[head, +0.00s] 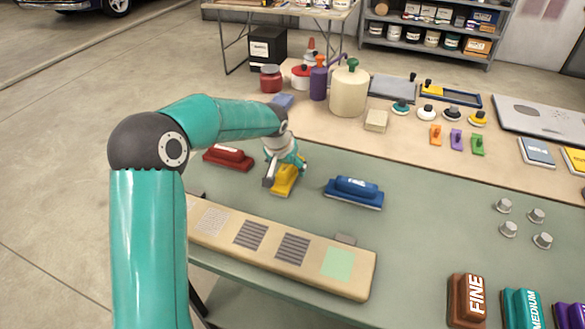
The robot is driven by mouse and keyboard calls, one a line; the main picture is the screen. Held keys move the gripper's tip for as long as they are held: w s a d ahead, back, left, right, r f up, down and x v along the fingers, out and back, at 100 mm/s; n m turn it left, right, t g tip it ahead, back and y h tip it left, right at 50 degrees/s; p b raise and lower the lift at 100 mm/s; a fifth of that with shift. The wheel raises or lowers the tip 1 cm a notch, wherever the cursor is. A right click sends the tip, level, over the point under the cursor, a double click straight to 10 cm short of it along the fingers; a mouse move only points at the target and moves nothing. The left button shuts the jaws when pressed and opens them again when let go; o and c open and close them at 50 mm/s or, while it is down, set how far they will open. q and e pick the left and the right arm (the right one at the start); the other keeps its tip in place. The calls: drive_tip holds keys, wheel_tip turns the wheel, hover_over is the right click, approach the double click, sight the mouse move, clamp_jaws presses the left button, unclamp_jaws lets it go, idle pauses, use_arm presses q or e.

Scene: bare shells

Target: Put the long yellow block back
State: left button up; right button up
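The long yellow block (284,183) is on or just above the green-grey table top, between a red block and a blue block. Its far part is hidden under my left gripper (285,170). My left gripper points down over the yellow block, with its fingers close around the block's upper part. I cannot tell whether the fingers press on it or whether it touches the table. My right gripper is not in view.
The red block (228,157) lies left and the blue block (355,191) right. A beige board (275,250) with grey and green patches runs along the front edge. Several grey knobs (509,229) and labelled blocks (468,298) are at right. Bottles and a jug (348,92) stand behind.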

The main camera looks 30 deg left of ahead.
use_arm(q)
drive_tip(key=v, duration=1.2)
idle(0.3)
